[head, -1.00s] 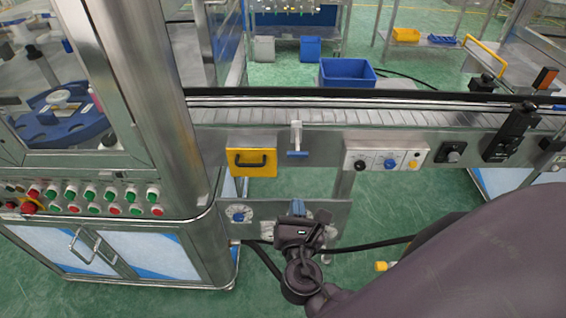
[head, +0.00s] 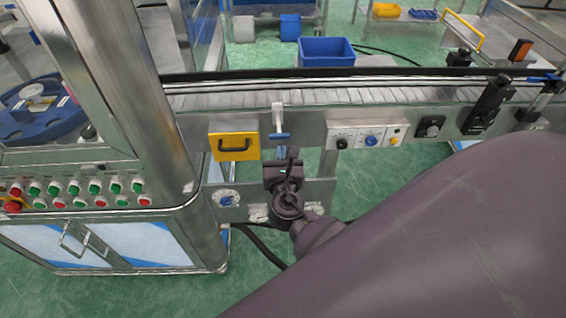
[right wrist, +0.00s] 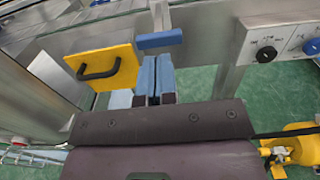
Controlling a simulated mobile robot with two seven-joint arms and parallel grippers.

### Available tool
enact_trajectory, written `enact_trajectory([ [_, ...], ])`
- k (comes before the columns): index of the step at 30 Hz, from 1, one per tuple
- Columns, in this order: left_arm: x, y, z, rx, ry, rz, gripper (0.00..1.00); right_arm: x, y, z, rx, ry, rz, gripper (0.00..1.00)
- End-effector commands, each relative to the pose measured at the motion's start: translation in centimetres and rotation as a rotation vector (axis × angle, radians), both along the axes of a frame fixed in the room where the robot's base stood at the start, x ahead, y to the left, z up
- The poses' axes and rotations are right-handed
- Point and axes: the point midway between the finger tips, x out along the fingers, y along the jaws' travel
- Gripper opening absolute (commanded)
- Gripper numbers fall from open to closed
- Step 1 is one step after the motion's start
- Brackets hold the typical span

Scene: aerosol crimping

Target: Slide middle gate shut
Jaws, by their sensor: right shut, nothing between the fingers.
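A slide gate with a white stem (head: 277,116) and a blue crossbar handle (head: 279,136) hangs on the front of the conveyor rail. In the right wrist view its blue crossbar (right wrist: 159,40) lies just beyond my fingertips, with the white stem (right wrist: 160,14) behind it. My right gripper (head: 291,156) is just below the handle in the head view. It also shows in the right wrist view (right wrist: 155,62), with two blue fingers shut together and empty. The fingertips look close to the crossbar; I cannot tell whether they touch. My left gripper is out of view.
A yellow panel with a black handle (head: 234,147) hangs left of the gate. A control box with knobs (head: 366,138) is to its right. The conveyor (head: 350,97) runs above. A machine with a button row (head: 85,194) stands left. Open green floor lies below.

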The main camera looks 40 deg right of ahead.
Motion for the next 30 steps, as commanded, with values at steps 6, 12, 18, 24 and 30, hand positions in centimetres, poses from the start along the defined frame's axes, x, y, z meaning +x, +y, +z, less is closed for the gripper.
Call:
enact_trajectory([
  [6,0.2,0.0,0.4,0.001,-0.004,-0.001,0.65,2.3,-1.4,0.1,0.000,0.000,0.000,0.00],
  [12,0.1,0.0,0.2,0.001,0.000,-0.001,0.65,3.0,-1.8,0.0,0.001,0.001,0.000,0.00],
  [18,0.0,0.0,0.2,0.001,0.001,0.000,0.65,3.0,-1.8,0.0,0.001,0.001,0.000,0.00],
  [24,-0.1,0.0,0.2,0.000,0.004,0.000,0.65,3.4,-2.1,0.0,-0.001,0.000,0.001,0.00],
  [30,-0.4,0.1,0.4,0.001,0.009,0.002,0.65,6.3,-3.8,0.1,-0.002,-0.001,0.001,0.00],
])
